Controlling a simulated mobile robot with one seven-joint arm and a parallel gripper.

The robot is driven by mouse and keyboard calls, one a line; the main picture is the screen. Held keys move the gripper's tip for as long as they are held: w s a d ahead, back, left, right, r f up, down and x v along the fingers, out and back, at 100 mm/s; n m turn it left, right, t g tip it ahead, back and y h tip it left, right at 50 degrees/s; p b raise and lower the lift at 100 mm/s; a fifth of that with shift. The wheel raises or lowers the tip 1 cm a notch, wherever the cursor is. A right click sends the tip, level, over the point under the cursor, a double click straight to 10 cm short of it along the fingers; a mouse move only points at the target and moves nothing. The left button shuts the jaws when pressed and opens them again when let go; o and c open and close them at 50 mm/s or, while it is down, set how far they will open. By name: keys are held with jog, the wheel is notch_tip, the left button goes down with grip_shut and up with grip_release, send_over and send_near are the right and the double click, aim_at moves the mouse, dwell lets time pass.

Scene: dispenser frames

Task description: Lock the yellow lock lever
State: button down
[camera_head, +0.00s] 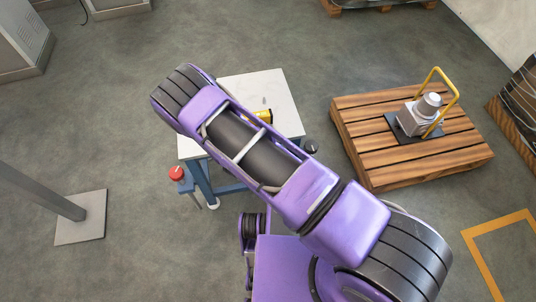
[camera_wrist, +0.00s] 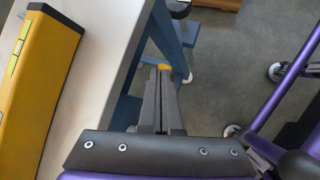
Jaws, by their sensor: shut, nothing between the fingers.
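A small yellow piece, which looks like the yellow lock lever (camera_wrist: 165,67), shows right at the fingertips of my gripper (camera_wrist: 159,76) in the wrist view. It is beside the blue table frame (camera_wrist: 166,38), below the tabletop edge. Most of it is hidden behind the fingers, so I cannot tell its angle or whether they touch it. My gripper is shut with nothing between its fingers. In the head view my arm hides the gripper and the lever.
A white-topped table (camera_head: 272,87) carries a yellow block (camera_wrist: 38,85), close left of my gripper. A red knob (camera_head: 177,173) and a dark round part (camera_head: 310,146) are at its sides. A wooden pallet (camera_head: 370,165) with a yellow-handled device (camera_head: 417,115) stands right.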

jog(key=shift+w+d+f+b, duration=0.1)
jog(key=shift+d+f+b, duration=0.1)
jog(key=shift+f+b, duration=0.15)
jog(key=shift+d+f+b, duration=0.2)
jog(key=shift+f, duration=0.25)
jog(key=shift+f, duration=0.1)
